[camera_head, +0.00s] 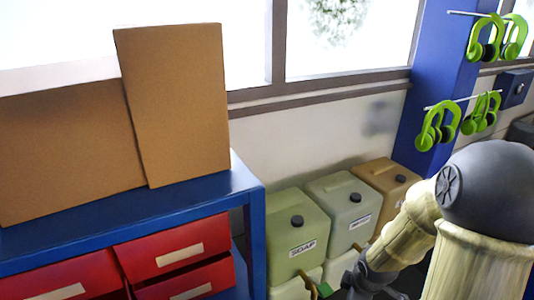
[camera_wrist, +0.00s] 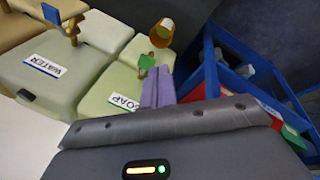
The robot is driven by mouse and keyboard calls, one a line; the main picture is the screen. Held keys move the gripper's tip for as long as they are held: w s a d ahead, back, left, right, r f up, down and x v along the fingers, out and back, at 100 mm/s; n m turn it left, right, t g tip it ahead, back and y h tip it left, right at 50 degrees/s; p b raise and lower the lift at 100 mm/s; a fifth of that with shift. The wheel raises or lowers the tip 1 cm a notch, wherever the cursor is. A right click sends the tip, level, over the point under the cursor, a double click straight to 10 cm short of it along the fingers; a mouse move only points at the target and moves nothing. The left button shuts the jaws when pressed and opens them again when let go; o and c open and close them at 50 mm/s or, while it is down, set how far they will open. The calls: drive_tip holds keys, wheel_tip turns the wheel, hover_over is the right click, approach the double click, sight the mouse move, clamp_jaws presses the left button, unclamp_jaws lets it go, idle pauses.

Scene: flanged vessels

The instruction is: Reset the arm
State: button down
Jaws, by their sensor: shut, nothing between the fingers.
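My gripper (camera_wrist: 158,72) shows in the wrist view as two purple fingers side by side beyond the grey wrist housing. They are shut with nothing between them. Behind them is the pale green SOAP container (camera_wrist: 112,92), with a small green-handled tap-like part (camera_wrist: 147,64) close to the fingertips; I cannot tell if they touch. In the head view my arm comes down from the right, bent at a dark joint, with its dark wrist low in front of the containers. The fingers are not clear there.
In the head view, SOAP (camera_head: 297,235), grey-green (camera_head: 345,210) and tan (camera_head: 385,182) containers stand along the wall. A blue rack (camera_head: 255,225) with red bins (camera_head: 175,250) and cardboard boxes (camera_head: 175,100) is at left. Green headphones (camera_head: 438,125) hang at upper right. The WATER container (camera_wrist: 45,85) is beside SOAP.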

drive_tip(key=s+a+r+m, duration=0.5)
drive_tip(key=a+r+m, duration=0.1)
drive_tip(key=m, duration=0.7)
drive_tip(key=shift+s+a+r+g, duration=0.2)
drive_tip(key=shift+s+r+g, duration=0.15)
drive_tip(key=shift+s+g, duration=0.05)
